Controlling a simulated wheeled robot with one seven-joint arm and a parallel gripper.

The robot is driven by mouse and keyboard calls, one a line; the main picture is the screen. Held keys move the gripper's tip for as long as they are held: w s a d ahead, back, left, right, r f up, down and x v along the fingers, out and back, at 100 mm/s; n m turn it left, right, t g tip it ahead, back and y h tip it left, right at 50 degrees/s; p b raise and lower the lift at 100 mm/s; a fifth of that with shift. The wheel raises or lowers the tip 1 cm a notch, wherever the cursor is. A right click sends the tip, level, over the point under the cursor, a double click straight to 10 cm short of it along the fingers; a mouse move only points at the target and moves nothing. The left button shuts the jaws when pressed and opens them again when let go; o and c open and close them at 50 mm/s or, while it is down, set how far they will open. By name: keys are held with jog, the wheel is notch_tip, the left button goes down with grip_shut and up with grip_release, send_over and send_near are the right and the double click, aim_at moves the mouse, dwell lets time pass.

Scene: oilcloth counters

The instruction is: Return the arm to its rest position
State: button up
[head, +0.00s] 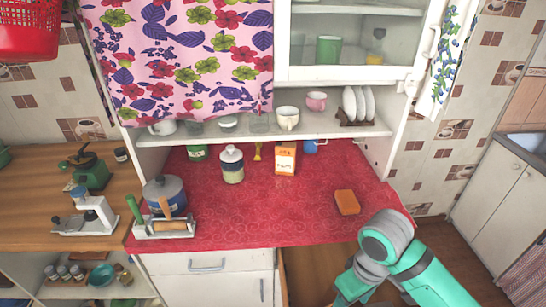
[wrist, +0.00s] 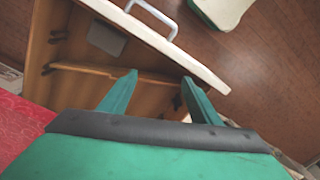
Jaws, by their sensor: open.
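My arm (head: 390,250) shows at the lower right of the head view, in front of the red counter's right corner. In the head view my gripper's fingertips cannot be made out. In the wrist view my gripper (wrist: 160,90) is open, with two green fingers apart and nothing between them. It hangs over an open wooden drawer (wrist: 60,75) with a white front (wrist: 150,40).
The red counter (head: 275,215) holds an orange-brown block (head: 347,202), an orange carton (head: 285,158), a lidded jar (head: 231,164) and a pot (head: 165,194). A drawer handle (wrist: 152,15) sticks out. Brown floor (wrist: 270,70) lies beyond the drawer.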

jog(key=w+a+r+m+t+y, duration=0.25)
jog(key=w+a+t, duration=0.3)
jog(key=a, duration=0.45)
jog(key=w+a+r+m+t+y, duration=0.1)
jog(key=w+a+r+t+y, duration=0.4)
jog(key=a, duration=0.6)
jog(key=w+a+r+m+t+y, duration=0.2)
jog(key=w+a+t, duration=0.3)
jog(key=a, duration=0.5)
jog(key=s+d+f+m+t+h, duration=0.1)
jog(key=s+d+f+m+h, duration=0.3)
jog(key=s+f, duration=0.45)
jog(key=s+d+f+m+h, duration=0.25)
jog(key=s+f+h, duration=0.25)
jog(key=s+f, duration=0.35)
jog(key=s+d+f+n, duration=0.1)
jog(key=s+d+n, duration=0.2)
jog(key=s, duration=0.7)
jog(key=s+d+f+n, duration=0.1)
jog(key=s+d+n, duration=0.2)
jog(key=s, duration=0.6)
jog(key=shift+s+f+g+h, duration=0.4)
jog(key=shift+g+h, duration=0.05)
